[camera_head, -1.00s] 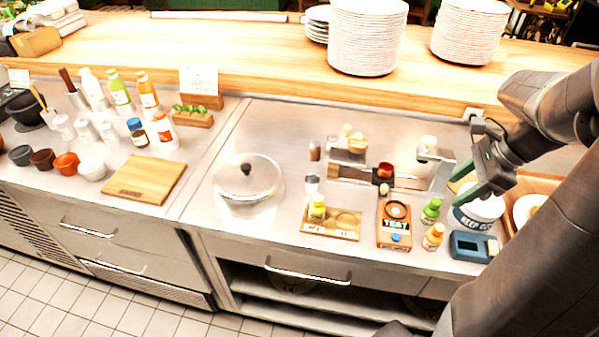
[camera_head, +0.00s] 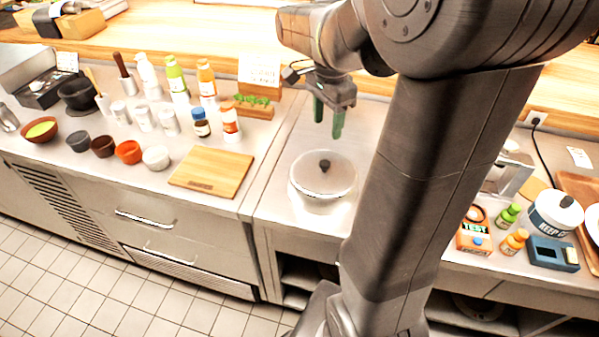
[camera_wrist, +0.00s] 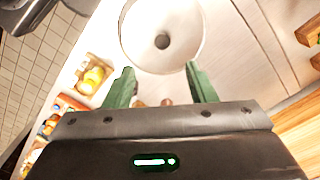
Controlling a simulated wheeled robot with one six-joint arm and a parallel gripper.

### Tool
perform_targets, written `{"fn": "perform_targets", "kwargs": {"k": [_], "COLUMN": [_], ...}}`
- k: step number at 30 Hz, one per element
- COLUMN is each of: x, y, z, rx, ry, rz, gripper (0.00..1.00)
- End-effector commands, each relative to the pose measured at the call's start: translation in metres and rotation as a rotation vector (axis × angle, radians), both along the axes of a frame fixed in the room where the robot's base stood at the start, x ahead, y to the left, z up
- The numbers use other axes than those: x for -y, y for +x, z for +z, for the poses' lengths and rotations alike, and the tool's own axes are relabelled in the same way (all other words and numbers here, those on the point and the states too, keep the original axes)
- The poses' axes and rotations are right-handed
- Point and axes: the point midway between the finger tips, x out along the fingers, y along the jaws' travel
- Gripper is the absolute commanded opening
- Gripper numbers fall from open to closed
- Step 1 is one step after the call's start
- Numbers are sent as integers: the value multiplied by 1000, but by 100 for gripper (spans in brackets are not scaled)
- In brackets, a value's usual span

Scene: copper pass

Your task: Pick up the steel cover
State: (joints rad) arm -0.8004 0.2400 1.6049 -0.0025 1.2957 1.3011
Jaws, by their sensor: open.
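The steel cover (camera_head: 322,174) is a round, shiny lid with a dark knob (camera_head: 324,165) on top. It sits on the steel counter, right of the wooden cutting board. In the wrist view the cover (camera_wrist: 140,40) lies ahead of the fingers, with its knob (camera_wrist: 162,41) at upper middle. My gripper (camera_head: 328,118) is open and empty, with green fingers pointing down. It hangs above and behind the cover, apart from it. The gripper's fingers (camera_wrist: 162,85) also show in the wrist view. Whatever is under the cover is hidden.
My arm hides the middle counter.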

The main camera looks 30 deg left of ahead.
Motion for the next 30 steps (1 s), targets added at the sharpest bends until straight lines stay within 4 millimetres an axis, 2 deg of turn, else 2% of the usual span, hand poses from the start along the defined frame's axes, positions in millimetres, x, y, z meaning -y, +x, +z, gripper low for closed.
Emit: {"fn": "perform_targets", "kwargs": {"k": [3, 9, 17, 25, 30], "x": [1, 0, 0, -2, -3], "y": [-1, 0, 1, 6, 6], "z": [-26, -61, -78, -113, -124], "rx": [-6, -5, -4, -6, -3], "ry": [-5, -2, 0, -2, 1], "rz": [-1, -1, -1, -2, -1], "gripper": [51, 51, 51, 51, 51]}}
